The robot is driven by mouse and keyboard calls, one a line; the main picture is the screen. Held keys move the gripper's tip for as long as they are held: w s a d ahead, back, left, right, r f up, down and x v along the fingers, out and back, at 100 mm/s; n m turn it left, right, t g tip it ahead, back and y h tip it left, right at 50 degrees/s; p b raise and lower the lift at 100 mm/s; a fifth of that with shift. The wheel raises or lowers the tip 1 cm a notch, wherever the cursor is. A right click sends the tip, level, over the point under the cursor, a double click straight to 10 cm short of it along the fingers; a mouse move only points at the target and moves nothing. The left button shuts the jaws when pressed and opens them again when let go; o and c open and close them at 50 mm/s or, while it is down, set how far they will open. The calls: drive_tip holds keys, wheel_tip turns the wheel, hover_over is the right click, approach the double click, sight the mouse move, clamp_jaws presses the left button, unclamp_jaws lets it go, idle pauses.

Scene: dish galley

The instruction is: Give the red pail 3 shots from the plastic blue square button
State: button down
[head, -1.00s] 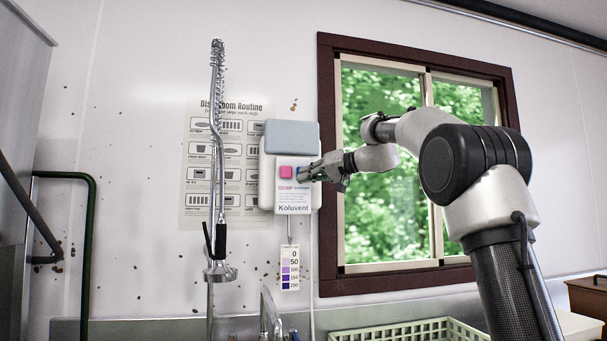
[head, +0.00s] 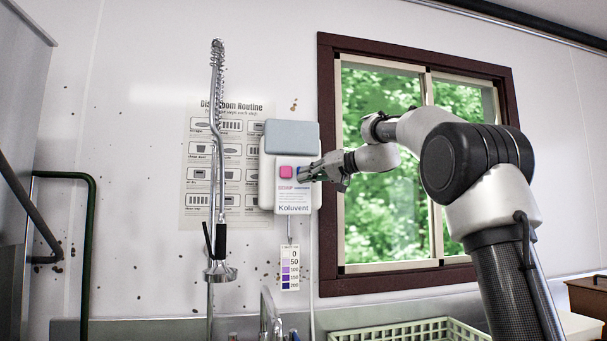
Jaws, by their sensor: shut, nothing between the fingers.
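A white wall dispenser (head: 265,190) with a grey top and the label "Koluvent" hangs on the wall left of the window. A small part of the blue button (head: 298,172) shows to the right of the pink one, mostly hidden by my gripper (head: 305,174). My gripper is shut and empty, its tips at the blue button; whether they touch it I cannot tell. The red pail is not in view.
A steel spray faucet (head: 217,150) stands left of the dispenser in front of a wall poster (head: 236,205). A colour strip (head: 290,268) hangs below the dispenser. A pale green crate (head: 415,331) sits at the bottom. The framed window (head: 390,200) is behind my arm.

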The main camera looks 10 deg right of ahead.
drive_tip(key=shift+s, duration=0.8)
drive_tip(key=s, duration=0.5)
idle(0.7)
